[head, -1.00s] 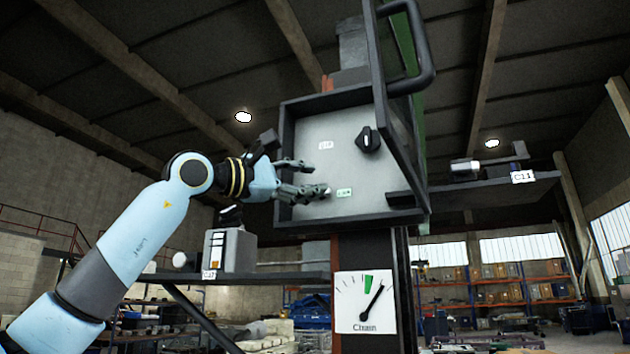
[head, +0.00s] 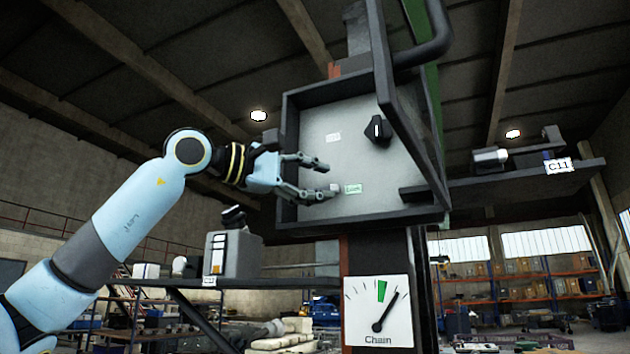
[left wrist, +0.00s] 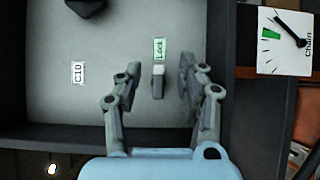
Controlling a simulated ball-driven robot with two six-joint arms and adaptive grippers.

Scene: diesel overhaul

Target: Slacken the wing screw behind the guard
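The wing screw looks to be the small light-grey piece (left wrist: 158,82) beside the green "Lock" label (left wrist: 159,49), on the grey back panel of an open box (head: 290,150). My left gripper (head: 331,180) reaches into the box from the left. It is open, and in the left wrist view its fingers (left wrist: 160,76) stand on either side of the grey piece, with visible gaps. In the head view the lower finger partly hides this piece. The guard, a dark framed door with a handle (head: 430,45), is swung open on the right. My right gripper is not in view.
A black knob (head: 377,130) sits higher on the panel, right of a white label (head: 333,138). A "Chain" gauge (head: 376,311) hangs below the box. Shelves flank it, holding a grey device (head: 233,253) on the left and a C11-labelled item (head: 515,156) on the right.

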